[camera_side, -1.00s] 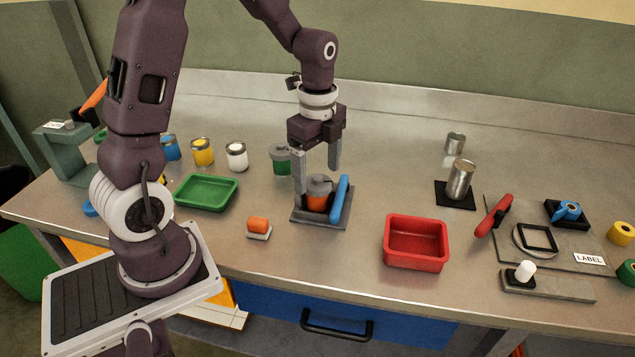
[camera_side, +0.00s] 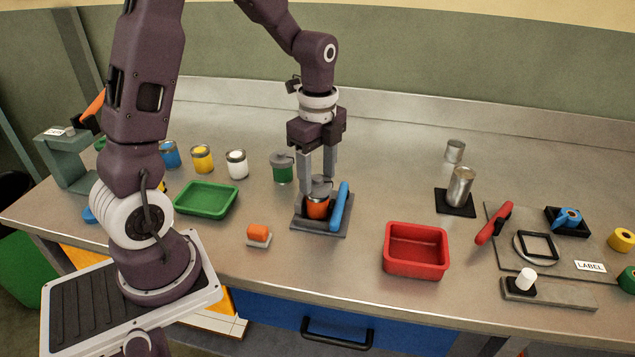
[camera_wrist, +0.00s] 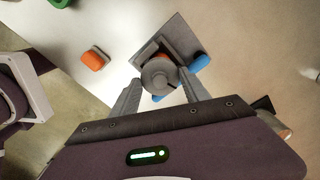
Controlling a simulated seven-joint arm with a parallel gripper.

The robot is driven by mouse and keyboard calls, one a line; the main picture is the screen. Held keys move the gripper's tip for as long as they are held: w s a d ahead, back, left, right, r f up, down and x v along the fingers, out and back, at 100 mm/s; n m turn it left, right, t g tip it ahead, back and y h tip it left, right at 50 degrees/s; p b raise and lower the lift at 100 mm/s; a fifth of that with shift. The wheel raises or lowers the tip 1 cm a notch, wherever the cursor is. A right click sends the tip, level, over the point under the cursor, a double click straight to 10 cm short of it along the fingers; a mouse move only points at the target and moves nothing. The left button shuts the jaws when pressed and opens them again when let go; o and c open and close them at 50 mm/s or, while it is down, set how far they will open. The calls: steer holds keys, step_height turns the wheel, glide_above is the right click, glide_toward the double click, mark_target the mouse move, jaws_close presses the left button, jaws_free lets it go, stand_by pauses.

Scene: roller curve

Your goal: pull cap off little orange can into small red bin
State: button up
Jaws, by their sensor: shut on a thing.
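The little orange can (camera_side: 317,208) stands upright in a grey holder plate (camera_side: 300,221) with a blue lever (camera_side: 340,206) at its right side. Its grey cap (camera_side: 320,187) is on top; the cap also shows from above in the wrist view (camera_wrist: 158,75). My gripper (camera_side: 318,184) points straight down over the can, its two fingers shut on the cap from either side. In the wrist view the fingertips (camera_wrist: 160,88) flank the cap. The small red bin (camera_side: 416,250) stands to the right of the holder, and its inside looks empty.
A green tray (camera_side: 206,199) and several paint cans stand to the left. A green can (camera_side: 282,168) is close behind my gripper. A metal can (camera_side: 460,186) stands behind the red bin. The steel table between holder and bin is clear.

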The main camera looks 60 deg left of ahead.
mark_target(318, 178)
step_height(318, 178, up, 12)
steer(key=shift+r, duration=0.15)
stand_by(0.3)
stand_by(0.4)
steer(key=w+d+f+m, duration=0.2)
steer(key=w+d+f, duration=0.3)
steer(key=d, duration=0.5)
steer(key=w+d+f+m, duration=0.1)
steer(key=w+d+f, duration=0.35)
steer(key=d, duration=0.55)
steer(key=f, duration=0.9)
steer(key=shift+s+a+f, duration=0.15)
steer(key=shift+s+f, duration=0.05)
steer(key=shift+f, duration=0.1)
steer(key=shift+f, duration=0.25)
steer(key=o, duration=1.3)
steer(key=shift+f, duration=0.1)
steer(key=shift+c, duration=0.2)
